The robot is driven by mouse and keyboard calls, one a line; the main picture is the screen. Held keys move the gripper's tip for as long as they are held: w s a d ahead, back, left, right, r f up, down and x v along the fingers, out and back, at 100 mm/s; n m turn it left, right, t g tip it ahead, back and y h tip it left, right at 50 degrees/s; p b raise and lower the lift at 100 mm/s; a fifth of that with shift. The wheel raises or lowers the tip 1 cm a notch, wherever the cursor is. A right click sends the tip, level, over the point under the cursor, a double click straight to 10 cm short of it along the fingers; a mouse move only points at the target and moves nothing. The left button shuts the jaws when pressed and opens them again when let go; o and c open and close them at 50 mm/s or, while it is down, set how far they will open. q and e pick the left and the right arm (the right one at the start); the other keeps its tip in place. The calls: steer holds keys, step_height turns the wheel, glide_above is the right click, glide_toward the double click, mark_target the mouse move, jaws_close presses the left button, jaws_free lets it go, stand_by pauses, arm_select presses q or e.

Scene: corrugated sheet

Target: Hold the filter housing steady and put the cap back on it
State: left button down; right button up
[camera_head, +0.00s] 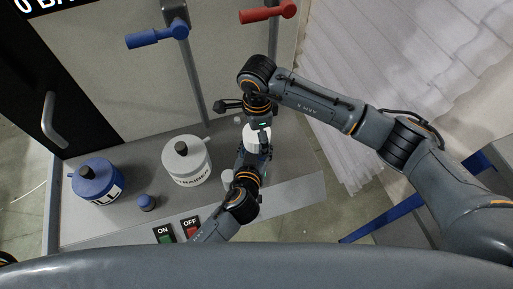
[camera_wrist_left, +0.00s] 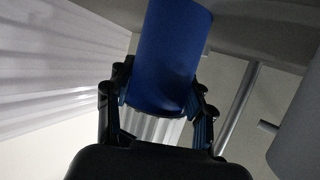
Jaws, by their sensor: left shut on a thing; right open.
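My left gripper (camera_wrist_left: 158,105) is shut on a blue cylinder, which looks like the filter housing (camera_wrist_left: 172,50). In the head view the left arm hides most of that blue body. A white round piece (camera_head: 256,138) shows just above the left gripper in the head view; I cannot tell whether it is the cap or the top of the housing. My right gripper (camera_head: 260,122) is open directly over this white piece, pointing down. Its fingertips are mostly hidden, and contact cannot be told.
Blue (camera_head: 157,38) and red (camera_head: 267,12) valve handles stick out behind. A corrugated sheet (camera_head: 400,50) hangs at the right.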

arm_select(q)
steer(key=shift+f, duration=0.15)
arm_select(e)
steer(key=shift+f, duration=0.1)
steer(key=c, duration=1.2)
steer(key=m, duration=1.3)
steer(key=shift+c, duration=0.4)
steer(key=o, duration=1.3)
